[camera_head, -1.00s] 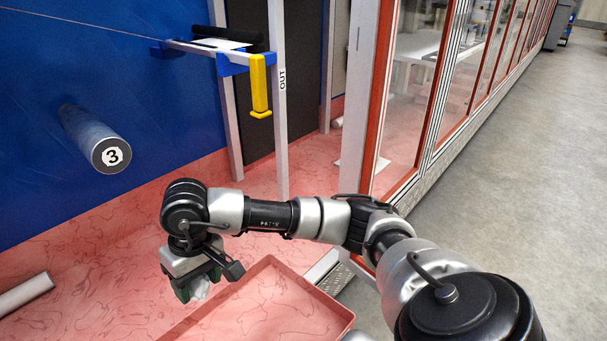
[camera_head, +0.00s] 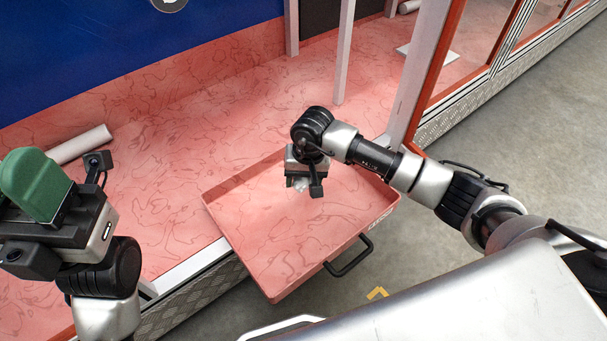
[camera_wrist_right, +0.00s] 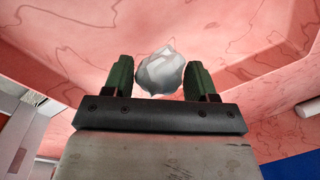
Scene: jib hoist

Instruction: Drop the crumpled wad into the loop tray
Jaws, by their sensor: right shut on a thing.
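The crumpled wad (camera_wrist_right: 162,72) is pale grey-white. My right gripper (camera_wrist_right: 160,80) is shut on it, with a green finger on each side in the right wrist view. In the head view my right gripper (camera_head: 299,186) points down over the inside of the loop tray (camera_head: 275,287), and a bit of the wad shows below it. The tray is pink and shallow, with raised rims and a black loop handle (camera_head: 349,256) at its front. My left gripper (camera_head: 40,187) is at the left edge with a broad green finger showing; its opening cannot be judged.
The tray stands on a pink marbled floor (camera_head: 190,120) and juts past its metal edge over grey concrete. A white roll (camera_head: 80,145) lies at the left. A white post (camera_head: 344,50) and an orange-framed glass partition (camera_head: 435,70) stand beyond.

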